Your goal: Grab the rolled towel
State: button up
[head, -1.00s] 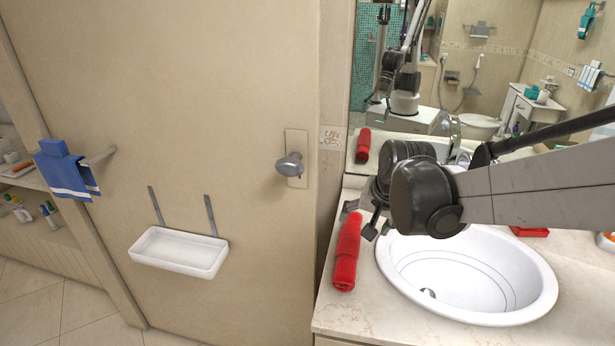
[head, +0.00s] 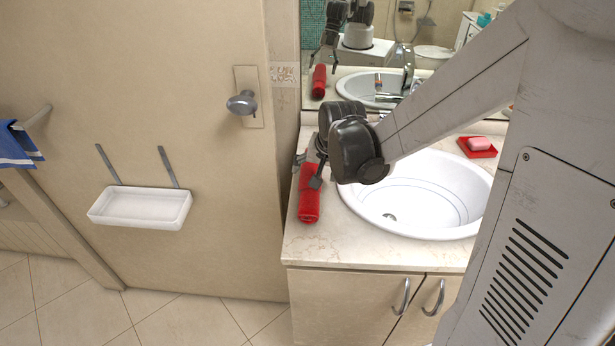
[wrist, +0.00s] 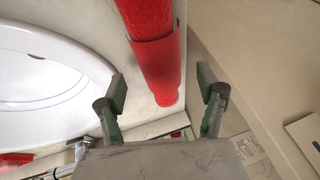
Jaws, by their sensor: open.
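The red rolled towel (head: 309,203) lies on the left end of the vanity counter, beside the sink. It also shows in the wrist view (wrist: 158,68), running down between the two fingers. My gripper (head: 313,170) is over the towel's far part, and in the head view it hides some of it. In the wrist view my gripper (wrist: 162,98) is open, with one finger on each side of the towel and gaps between. I cannot tell how far above the counter the fingertips are.
The white sink (head: 415,205) is right of the towel. A red soap dish (head: 480,150) with pink soap (head: 480,143) stands beyond it. A mirror (head: 440,20) rises behind the counter. A door (head: 210,250) with a knob (head: 242,103) and a white tray (head: 140,206) is at left.

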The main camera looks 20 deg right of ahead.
jog(key=shift+s+x, duration=0.15)
jog(key=shift+x, duration=1)
jog(key=shift+s+x, duration=0.15)
jog(key=shift+x, duration=0.95)
jog(key=shift+a+f, duration=0.15)
jog(key=c, duration=1.4)
